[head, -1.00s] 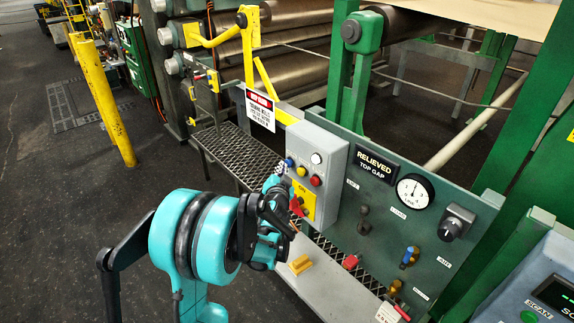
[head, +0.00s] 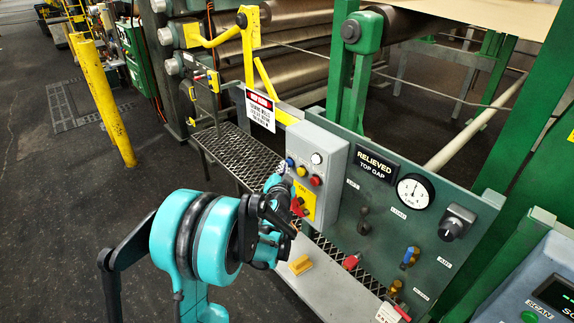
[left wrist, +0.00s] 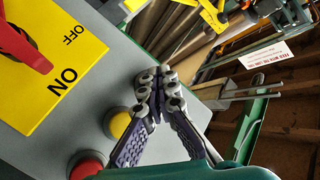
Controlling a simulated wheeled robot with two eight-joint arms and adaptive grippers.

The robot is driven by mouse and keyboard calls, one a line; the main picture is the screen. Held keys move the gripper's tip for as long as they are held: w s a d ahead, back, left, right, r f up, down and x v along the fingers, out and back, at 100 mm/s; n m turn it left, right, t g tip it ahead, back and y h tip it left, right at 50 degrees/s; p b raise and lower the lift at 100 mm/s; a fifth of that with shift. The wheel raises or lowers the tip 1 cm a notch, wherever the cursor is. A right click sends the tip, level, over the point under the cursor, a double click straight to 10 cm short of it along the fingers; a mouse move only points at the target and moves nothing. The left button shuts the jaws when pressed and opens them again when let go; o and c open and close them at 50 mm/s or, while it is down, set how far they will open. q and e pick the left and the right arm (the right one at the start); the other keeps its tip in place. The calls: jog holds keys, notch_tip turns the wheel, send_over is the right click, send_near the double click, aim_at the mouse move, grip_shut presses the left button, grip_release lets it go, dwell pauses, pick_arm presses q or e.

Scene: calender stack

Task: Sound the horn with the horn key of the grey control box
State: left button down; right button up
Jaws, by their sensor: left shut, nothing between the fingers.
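The grey control box (head: 331,148) stands on the green panel's left end in the head view. Its face carries a blue key (head: 289,162), a white key (head: 316,158), a yellow key (head: 301,171) and a red key (head: 316,180). I cannot read which is the horn key. My left gripper (head: 278,173) is shut and empty at the box's left side, close to the blue key. In the left wrist view its fingertips (left wrist: 160,82) lie beyond the yellow key (left wrist: 119,124) and red key (left wrist: 86,165). The fingers hide part of the face; contact is unclear. My right gripper is out of view.
Below the keys is a yellow ON/OFF plate (left wrist: 45,65) with a red switch handle (left wrist: 20,42). A warning sign (head: 260,110) stands left of the box. A gauge (head: 414,190) and knobs are on the green panel to the right.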

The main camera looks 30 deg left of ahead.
pick_arm(q)
jog(key=shift+s+a, duration=0.3)
jog(key=shift+s, duration=0.5)
jog(key=s, duration=0.1)
jog(key=s+a, duration=0.1)
jog(key=s, duration=0.1)
jog(key=s+a, duration=0.1)
jog(key=shift+s+b, duration=0.3)
jog(key=shift+b, duration=0.1)
dwell(0.3)
jog(key=s+d+f+n+g+h+b, duration=0.1)
jog(key=s+d+f+g+h+b, duration=0.2)
jog(key=s+d+f, duration=0.4)
jog(key=s+d+f+n+g+h+b, duration=0.1)
jog(key=s+d+f+g+h+b, duration=0.2)
jog(key=s+d, duration=1.1)
jog(key=s+f+g+b, duration=0.2)
jog(key=s+f+b, duration=0.2)
jog(key=s, duration=0.1)
jog(key=shift+s+d+f+n+b, duration=0.3)
jog(key=shift+f+n, duration=0.1)
